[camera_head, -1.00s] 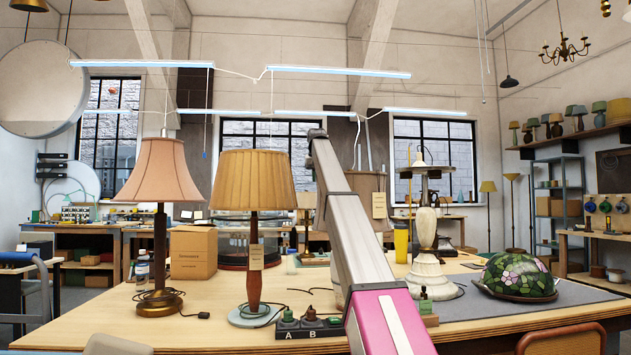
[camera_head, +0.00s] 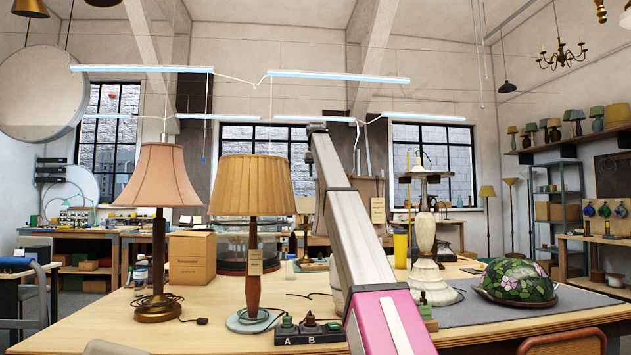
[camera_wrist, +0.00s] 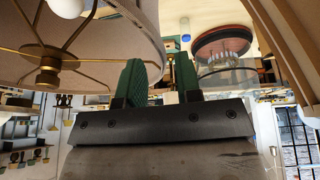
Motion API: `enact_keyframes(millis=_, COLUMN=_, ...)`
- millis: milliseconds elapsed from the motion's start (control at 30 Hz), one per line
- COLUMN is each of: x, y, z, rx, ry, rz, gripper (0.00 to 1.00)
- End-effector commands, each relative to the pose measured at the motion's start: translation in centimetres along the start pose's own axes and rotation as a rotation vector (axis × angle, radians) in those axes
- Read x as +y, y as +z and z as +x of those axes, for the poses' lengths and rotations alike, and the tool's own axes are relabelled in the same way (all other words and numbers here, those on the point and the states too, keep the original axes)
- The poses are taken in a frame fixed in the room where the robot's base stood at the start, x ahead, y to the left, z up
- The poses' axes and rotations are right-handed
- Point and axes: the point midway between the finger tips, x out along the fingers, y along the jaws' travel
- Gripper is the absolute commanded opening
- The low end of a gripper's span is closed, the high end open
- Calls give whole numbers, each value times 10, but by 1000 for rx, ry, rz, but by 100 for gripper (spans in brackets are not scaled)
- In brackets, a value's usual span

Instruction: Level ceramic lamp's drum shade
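In the wrist view a pale drum shade (camera_wrist: 100,75) fills the upper left, its open end showing brass spokes, a hub and a white bulb (camera_wrist: 66,6). My gripper (camera_wrist: 160,85) has two green fingers standing apart with a gap between them. The shade's rim passes close to the left finger; I cannot tell whether it lies between the fingers. In the head view my arm covers most of the lamp behind it. A grey-brown shade with a tag (camera_head: 378,210) shows right of the arm, and my gripper is hidden. The shade's tilt cannot be judged.
A pleated-shade lamp (camera_head: 252,190) and a pink bell-shade lamp (camera_head: 158,180) stand left on the workbench (camera_head: 200,338). Right are a pale stone lamp (camera_head: 427,250) and a stained-glass shade (camera_head: 517,281). Sockets marked A and B (camera_head: 308,331) sit at the front. A box (camera_head: 192,257) stands behind.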

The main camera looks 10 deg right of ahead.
Motion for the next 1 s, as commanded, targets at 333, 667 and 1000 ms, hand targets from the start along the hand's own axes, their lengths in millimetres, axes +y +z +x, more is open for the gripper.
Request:
enact_keyframes(millis=333, x=0, y=-1, z=-58, rx=1, ry=1, rz=0, gripper=32)
enact_keyframes(millis=667, x=0, y=0, z=-63, rx=0, ry=1, rz=0, gripper=32)
enact_keyframes(millis=1000, x=0, y=0, z=-63, rx=0, ry=1, rz=0, gripper=32)
